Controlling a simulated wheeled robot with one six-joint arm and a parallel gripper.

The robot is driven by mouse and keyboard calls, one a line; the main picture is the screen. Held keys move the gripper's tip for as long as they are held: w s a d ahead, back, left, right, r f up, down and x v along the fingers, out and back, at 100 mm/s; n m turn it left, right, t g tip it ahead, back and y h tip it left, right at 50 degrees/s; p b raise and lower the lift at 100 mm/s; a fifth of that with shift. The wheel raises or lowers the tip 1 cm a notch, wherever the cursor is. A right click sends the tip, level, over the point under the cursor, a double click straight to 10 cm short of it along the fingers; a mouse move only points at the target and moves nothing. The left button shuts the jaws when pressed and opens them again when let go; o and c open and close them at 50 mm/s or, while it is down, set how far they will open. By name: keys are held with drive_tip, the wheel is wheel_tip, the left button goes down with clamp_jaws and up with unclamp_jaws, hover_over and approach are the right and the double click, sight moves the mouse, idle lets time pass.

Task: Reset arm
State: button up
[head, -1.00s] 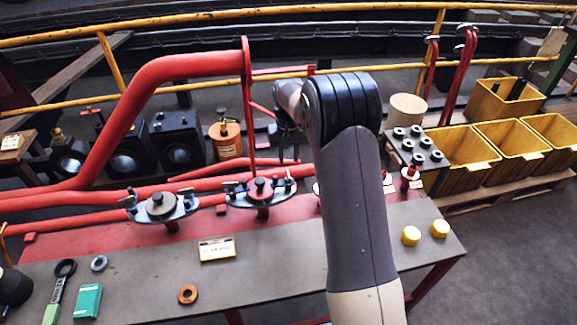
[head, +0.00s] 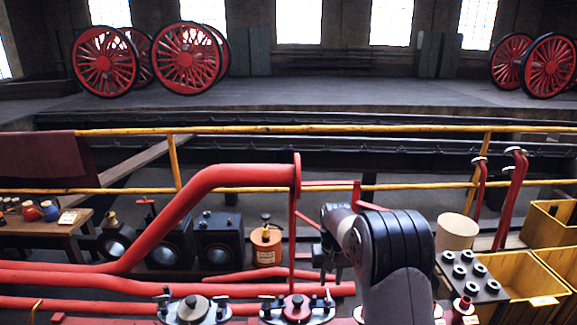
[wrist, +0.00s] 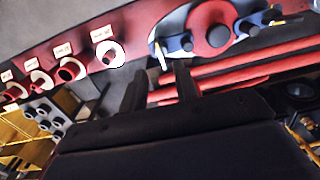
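My arm stands bent up in the right half of the head view. My gripper (head: 329,266) hangs from its end, partly hidden by the arm links, above the red pipes. In the wrist view my gripper (wrist: 159,80) shows two dark fingers apart, with nothing between them. A red-centred flange fitting (head: 297,307) is below the gripper in the head view; it also shows at the top of the wrist view (wrist: 212,30).
A thick red pipe (head: 205,190) rises left of the arm. A second flange fitting (head: 194,309) is left of the first. Yellow bins (head: 510,275) and a rack of black rings (head: 470,275) stand right. A yellow railing (head: 330,129) crosses behind.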

sight(329, 296)
wheel_tip(329, 296, down, 7)
drive_tip(key=shift+r+n, duration=0.15)
drive_tip(key=shift+n, duration=0.15)
drive_tip(key=shift+r, duration=0.1)
idle(0.4)
wheel_tip(329, 296, up, 11)
wheel_tip(329, 296, down, 11)
drive_tip(key=shift+r, duration=0.15)
drive_tip(key=shift+f, duration=0.25)
drive_tip(key=n, duration=0.3)
drive_tip(key=shift+d+n, duration=0.1)
drive_tip(key=shift+n, duration=2.1)
